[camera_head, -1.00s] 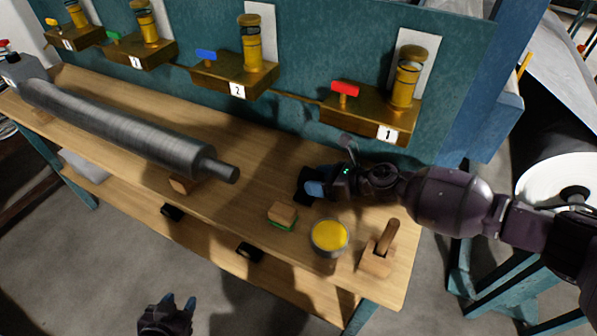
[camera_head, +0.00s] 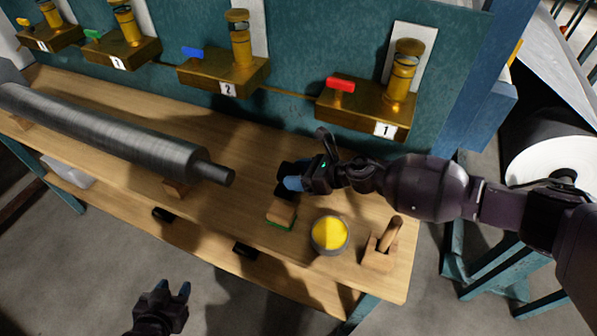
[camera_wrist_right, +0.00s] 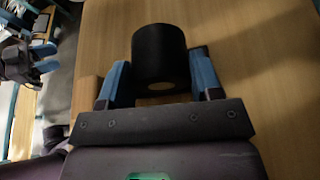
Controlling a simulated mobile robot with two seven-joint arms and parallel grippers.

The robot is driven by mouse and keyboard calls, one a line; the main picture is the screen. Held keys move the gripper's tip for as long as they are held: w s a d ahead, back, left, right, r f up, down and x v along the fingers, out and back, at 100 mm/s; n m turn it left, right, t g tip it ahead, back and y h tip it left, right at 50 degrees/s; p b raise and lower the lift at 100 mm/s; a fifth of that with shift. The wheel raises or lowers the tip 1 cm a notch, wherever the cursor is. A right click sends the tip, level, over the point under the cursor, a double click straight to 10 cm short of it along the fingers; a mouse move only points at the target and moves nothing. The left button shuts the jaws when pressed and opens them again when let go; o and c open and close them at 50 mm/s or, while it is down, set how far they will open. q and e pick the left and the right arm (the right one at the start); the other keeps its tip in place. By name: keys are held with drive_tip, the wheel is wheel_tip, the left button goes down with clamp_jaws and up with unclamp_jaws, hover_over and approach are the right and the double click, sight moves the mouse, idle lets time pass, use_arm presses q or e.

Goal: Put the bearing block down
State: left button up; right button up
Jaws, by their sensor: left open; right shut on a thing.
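In the head view, my right gripper (camera_head: 292,184) is over the bench beside the roller's shaft end, and the black block (camera_head: 287,171) shows only partly at the fingers. I cannot tell whether it touches the bench. My left gripper (camera_head: 172,291) is open and empty, low in front of the bench; it also shows in the right wrist view (camera_wrist_right: 44,60).
On the wooden bench (camera_head: 225,140) lies a grey roller (camera_head: 110,133) on wooden supports. A green-bottomed wooden block (camera_head: 282,212) is just in front of my right gripper. A yellow-filled tin (camera_head: 330,234) and a handled wooden piece (camera_head: 380,250) stand to the right. Brass valves (camera_head: 222,70) line the back panel.

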drive_tip(key=o, duration=0.9)
drive_tip(key=shift+f, duration=0.2)
drive_tip(key=shift+c, duration=0.2)
drive_tip(key=o, duration=0.4)
drive_tip(key=shift+r, duration=0.1)
drive_tip(key=shift+r, duration=0.15)
drive_tip(key=s+d, duration=0.1)
drive_tip(key=d, duration=0.3)
drive_tip(key=s+d, duration=0.1)
drive_tip(key=d, duration=0.3)
drive_tip(key=s+d, duration=0.2)
drive_tip(key=d, duration=0.2)
drive_tip(key=shift+d+r+b, duration=0.2)
drive_tip(key=shift+d+b, duration=0.05)
drive_tip(key=shift+b, duration=0.1)
